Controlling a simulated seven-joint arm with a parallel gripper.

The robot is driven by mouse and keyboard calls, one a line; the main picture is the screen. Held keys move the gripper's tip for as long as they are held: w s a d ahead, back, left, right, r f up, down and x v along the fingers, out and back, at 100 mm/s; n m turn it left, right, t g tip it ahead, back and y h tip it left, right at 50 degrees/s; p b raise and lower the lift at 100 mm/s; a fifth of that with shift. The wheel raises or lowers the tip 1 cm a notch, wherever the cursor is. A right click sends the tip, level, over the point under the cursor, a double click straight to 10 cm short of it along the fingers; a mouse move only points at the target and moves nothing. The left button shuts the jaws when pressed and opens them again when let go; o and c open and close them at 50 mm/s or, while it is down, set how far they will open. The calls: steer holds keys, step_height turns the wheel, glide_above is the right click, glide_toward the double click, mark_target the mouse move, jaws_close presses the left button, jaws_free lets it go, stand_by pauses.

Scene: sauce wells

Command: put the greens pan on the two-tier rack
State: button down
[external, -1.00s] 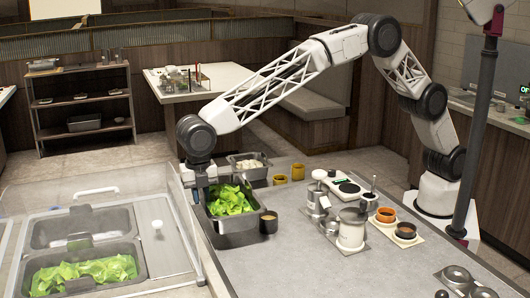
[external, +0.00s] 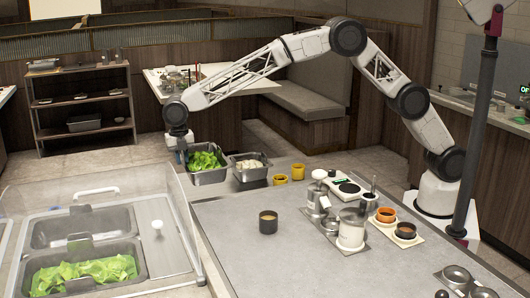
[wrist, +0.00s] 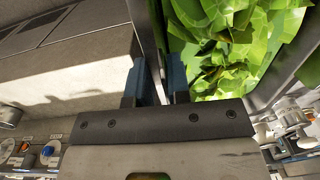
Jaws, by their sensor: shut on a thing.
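The greens pan (external: 211,177) is a grey metal pan filled with green leaves. It is off the counter top, past its far left corner, beside the pan of white food. My gripper (external: 182,153) is shut on the pan's left wall. In the wrist view my gripper (wrist: 158,85) has its two blue fingers on either side of the pan wall, and the leaves (wrist: 225,50) fill the upper right.
A pan of white food (external: 249,177) stands at the counter's far edge, close to the greens pan. Two yellow cups (external: 298,171) and a dark cup (external: 268,222) are on the counter (external: 230,265). A clear-covered salad station (external: 165,262) is at the left. A white-topped table (external: 215,75) stands behind.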

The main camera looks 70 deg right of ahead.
glide_above(187, 190)
steer(key=shift+f, duration=0.4)
steer(key=shift+f, duration=0.1)
steer(key=shift+f, duration=3.05)
steer(key=shift+s+f, duration=0.1)
steer(key=shift+f, duration=1.75)
steer(key=shift+f, duration=0.1)
steer(key=c, duration=1.1)
jaws_free()
